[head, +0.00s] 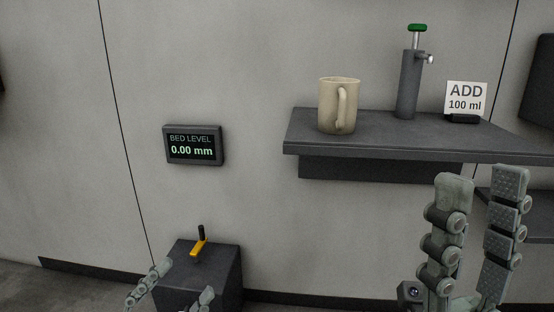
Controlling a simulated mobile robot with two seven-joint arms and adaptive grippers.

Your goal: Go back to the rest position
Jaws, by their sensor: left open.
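My right gripper (483,184) is at the lower right, pointing up in front of the shelf's right part. Its two fingers stand apart with a gap between them, and nothing is held there.
A dark shelf (375,146) holds a beige mug (336,107), a grey dispenser (408,86) with a green top and an "ADD 100 ml" sign (466,100). A wall display (193,145) reads "BED LEVEL 0.00 mm". The crank (198,248) sits on a dark box (222,275).

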